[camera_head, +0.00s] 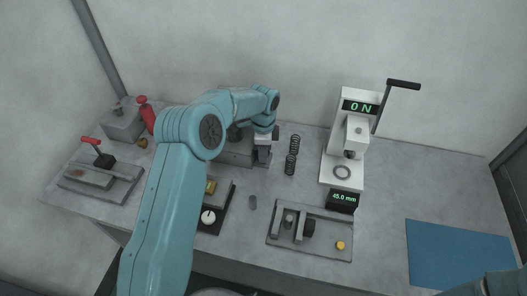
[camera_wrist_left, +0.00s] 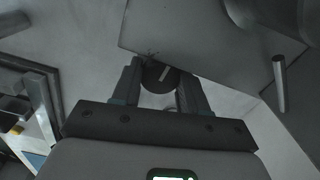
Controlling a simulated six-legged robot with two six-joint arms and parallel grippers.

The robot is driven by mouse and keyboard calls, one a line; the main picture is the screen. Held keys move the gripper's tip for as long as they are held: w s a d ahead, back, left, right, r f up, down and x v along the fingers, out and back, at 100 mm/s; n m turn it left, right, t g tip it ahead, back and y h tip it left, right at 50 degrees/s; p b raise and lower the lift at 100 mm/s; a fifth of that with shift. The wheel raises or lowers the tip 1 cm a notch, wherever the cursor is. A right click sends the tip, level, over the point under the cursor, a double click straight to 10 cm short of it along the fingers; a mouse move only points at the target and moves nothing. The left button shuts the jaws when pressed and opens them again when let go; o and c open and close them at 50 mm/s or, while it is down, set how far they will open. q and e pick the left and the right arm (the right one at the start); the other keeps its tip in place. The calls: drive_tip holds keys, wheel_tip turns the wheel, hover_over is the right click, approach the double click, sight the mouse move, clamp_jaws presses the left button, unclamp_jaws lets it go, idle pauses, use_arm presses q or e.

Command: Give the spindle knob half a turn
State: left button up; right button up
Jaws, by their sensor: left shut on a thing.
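The spindle knob (camera_wrist_left: 158,79) is a dark round knob with a pale mark across its face. It shows in the left wrist view between the two fingers of my left gripper (camera_wrist_left: 160,74), which is shut on it. In the head view my teal left arm reaches to a grey machine (camera_head: 237,153) at the back of the bench. The arm covers part of that machine, and the knob cannot be made out there. My right gripper is out of view; only a bit of my right arm shows at the lower right corner.
A white press (camera_head: 345,135) reading "ON" stands right of centre, with a "45.0 mm" display (camera_head: 342,201). A grey fixture plate (camera_head: 310,234), a blue mat (camera_head: 458,255) and a red bottle (camera_head: 147,115) are also on the bench.

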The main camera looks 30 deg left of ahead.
use_arm(q)
drive_tip(key=o, duration=1.1)
drive_tip(key=shift+c, duration=0.2)
wheel_tip(320, 180, up, 16)
drive_tip(key=shift+r, duration=0.2)
